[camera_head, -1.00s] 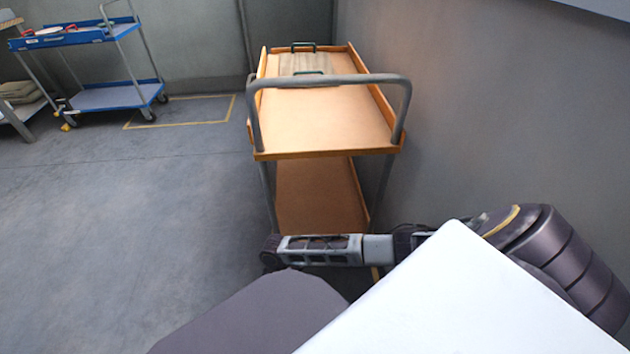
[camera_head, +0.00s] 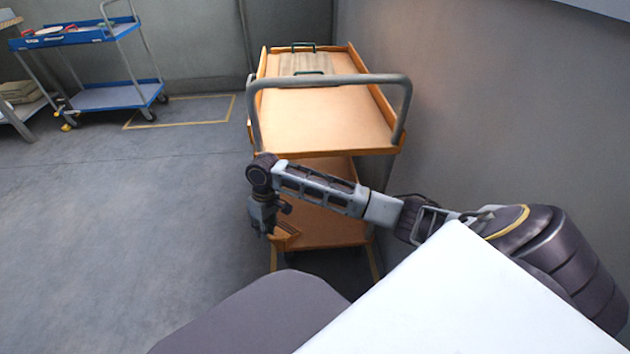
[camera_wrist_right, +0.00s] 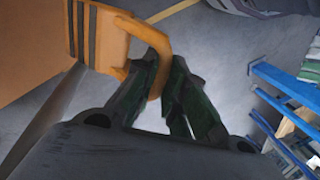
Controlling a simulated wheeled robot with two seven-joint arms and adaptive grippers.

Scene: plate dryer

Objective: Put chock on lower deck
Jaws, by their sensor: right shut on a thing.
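My right gripper (camera_head: 268,228) hangs fingers-down at the left front of the orange trolley. It is shut on the loop handle of an orange chock (camera_head: 286,237), partly hidden behind the gripper in the head view. In the right wrist view the chock (camera_wrist_right: 112,38) shows dark stripes, and the fingertips (camera_wrist_right: 164,78) close on its handle. The trolley's lower deck (camera_head: 335,228) is bare where it shows; my forearm covers part of it. The chock overlaps the deck's left front corner in the head view; whether it touches, I cannot tell. My left gripper is out of view.
The trolley's upper deck (camera_head: 335,125) and grey push handle (camera_head: 330,80) stand above the lower deck. A board with dark green handles (camera_head: 305,64) lies at the far end. A wall is close on the right. Open floor (camera_head: 120,230) lies left; a blue cart (camera_head: 110,95) stands behind.

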